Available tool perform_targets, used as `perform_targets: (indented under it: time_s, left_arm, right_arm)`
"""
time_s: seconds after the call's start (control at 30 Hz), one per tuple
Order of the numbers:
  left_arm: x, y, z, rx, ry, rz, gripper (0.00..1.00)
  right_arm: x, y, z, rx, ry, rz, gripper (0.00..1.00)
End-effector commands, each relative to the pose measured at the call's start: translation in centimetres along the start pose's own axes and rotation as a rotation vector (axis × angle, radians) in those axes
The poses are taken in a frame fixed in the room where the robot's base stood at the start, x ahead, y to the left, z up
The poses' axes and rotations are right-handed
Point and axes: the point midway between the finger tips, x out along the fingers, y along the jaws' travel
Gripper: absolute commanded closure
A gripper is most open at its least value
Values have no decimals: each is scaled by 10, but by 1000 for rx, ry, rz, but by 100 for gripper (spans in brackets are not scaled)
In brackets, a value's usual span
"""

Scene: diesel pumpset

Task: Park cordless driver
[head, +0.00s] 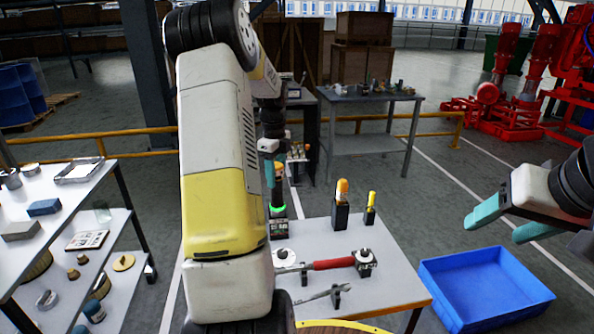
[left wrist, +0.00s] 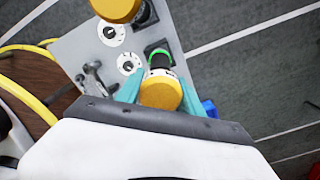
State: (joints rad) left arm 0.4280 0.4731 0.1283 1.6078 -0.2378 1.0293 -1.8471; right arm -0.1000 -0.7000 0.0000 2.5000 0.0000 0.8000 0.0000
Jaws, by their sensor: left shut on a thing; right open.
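My left gripper (head: 271,168) is shut on the cordless driver, above the back left of the white table (head: 395,262). In the left wrist view, the teal fingers (left wrist: 160,90) flank the driver's round yellow end (left wrist: 161,93). Below the driver in the head view is a black holder (head: 278,227) with a bright green ring; it also shows in the left wrist view (left wrist: 158,53). The driver looks upright over that holder. I cannot tell whether its lower end is inside. My right gripper (head: 510,221) is open and empty, right of the table.
An orange-handled tool (head: 342,191) and a yellow-handled tool (head: 371,200) stand in black holders. A red-handled wrench (head: 333,264) and a grey spanner (head: 322,294) lie on supports in front. A blue bin (head: 485,287) is on the floor at right; shelves (head: 60,205) stand at left.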

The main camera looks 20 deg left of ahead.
Motion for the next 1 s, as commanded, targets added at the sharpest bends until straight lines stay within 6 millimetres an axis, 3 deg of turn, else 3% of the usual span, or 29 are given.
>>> perform_targets:
  time_s: [0.83,0.87,0.97,1.0]
  left_arm:
    - [15,0,0,0,-1,-1,100]
    - [15,0,0,0,-1,-2,50]
    - [15,0,0,0,-1,-1,30]
    - [15,0,0,0,-1,-1,30]
  right_arm:
    - [0,0,0,0,0,0,39]
    - [0,0,0,0,0,0,39]
    - [0,0,0,0,0,0,39]
    - [0,0,0,0,0,0,39]
